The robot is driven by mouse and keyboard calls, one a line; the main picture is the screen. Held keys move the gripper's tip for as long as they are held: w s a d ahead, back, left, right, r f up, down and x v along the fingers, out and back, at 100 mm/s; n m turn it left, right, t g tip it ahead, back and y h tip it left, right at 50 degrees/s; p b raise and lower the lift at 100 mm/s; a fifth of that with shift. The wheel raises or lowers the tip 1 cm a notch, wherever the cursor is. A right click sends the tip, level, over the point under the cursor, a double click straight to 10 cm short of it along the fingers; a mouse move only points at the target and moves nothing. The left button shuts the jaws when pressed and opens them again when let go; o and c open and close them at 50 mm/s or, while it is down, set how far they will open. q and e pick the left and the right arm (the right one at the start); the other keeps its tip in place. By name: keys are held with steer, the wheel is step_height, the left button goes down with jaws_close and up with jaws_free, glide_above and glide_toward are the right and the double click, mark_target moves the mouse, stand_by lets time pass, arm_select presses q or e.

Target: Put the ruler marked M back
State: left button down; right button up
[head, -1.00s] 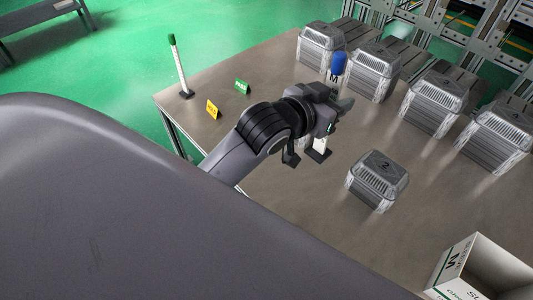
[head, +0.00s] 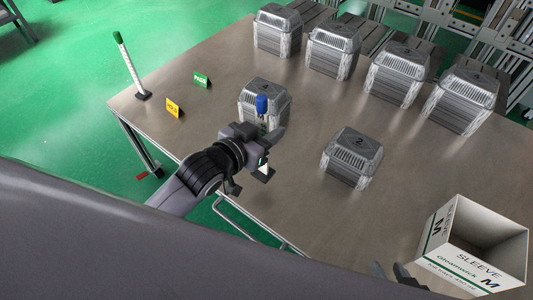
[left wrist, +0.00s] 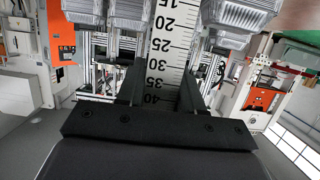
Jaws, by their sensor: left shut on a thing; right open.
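My left gripper (head: 262,140) is shut on an upright white ruler with a blue cap (head: 262,103). Its black foot (head: 264,174) shows below the jaws; I cannot tell whether it touches the table. The ruler's scale (left wrist: 165,50) fills the middle of the left wrist view, between the fingers. A second ruler, with a green cap (head: 127,65), stands on the table's far left corner. My right gripper (head: 396,274) is open at the bottom edge, partly cut off.
A foil tray stack (head: 273,90) stands just behind the held ruler, and one marked 2 (head: 350,160) to its right. Several more stacks (head: 400,75) line the back. Yellow (head: 174,107) and green PASS (head: 202,80) signs stand left. An open SLEEVE M box (head: 440,232) is at right.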

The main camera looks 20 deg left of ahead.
steer(key=shift+w+a+f, duration=0.1)
steer(key=shift+f, duration=0.05)
arm_select(q)
steer(key=shift+f+b, duration=0.75)
steer(key=shift+f, duration=2.6)
arm_select(e)
steer(key=shift+f, duration=0.6)
arm_select(q)
steer(key=shift+f, duration=0.15)
steer(key=c, duration=0.7)
jaws_free()
